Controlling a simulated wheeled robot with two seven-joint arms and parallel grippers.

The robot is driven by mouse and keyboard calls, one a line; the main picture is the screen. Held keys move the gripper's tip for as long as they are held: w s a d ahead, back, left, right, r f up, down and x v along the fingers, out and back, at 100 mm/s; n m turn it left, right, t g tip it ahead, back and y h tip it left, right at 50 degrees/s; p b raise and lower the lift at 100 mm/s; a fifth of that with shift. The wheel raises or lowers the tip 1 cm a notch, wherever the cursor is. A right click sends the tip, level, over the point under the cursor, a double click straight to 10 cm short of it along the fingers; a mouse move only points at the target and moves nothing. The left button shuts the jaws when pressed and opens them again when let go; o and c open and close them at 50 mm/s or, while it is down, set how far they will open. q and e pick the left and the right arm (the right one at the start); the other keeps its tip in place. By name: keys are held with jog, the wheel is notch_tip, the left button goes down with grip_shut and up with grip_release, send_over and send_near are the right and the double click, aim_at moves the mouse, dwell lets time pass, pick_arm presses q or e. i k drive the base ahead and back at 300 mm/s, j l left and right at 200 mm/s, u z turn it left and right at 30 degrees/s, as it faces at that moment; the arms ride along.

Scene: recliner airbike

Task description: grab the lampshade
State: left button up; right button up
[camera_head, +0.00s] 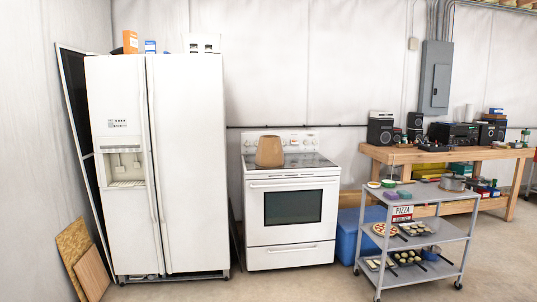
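A tan, tapered lampshade (270,152) stands upright on the cooktop of a white stove (293,231), left of the cooktop's middle. Its narrower end is up. Nothing covers it from this view. Neither of my grippers shows in the head camera view.
A white fridge (188,170) stands left of the stove. A grey cart (425,239) with food trays stands in front and to the right, before a blue bin (348,238). A wooden workbench (395,155) holds audio gear. The floor before the stove is clear.

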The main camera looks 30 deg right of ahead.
aim_at(270, 153)
jog(key=i+l+z, duration=0.3)
jog(key=i+l, duration=0.15)
jog(key=i, duration=0.35)
jog(key=i+l+z, duration=0.35)
jog(key=i, duration=0.45)
jog(key=i+z, duration=0.3)
jog(key=i, duration=0.5)
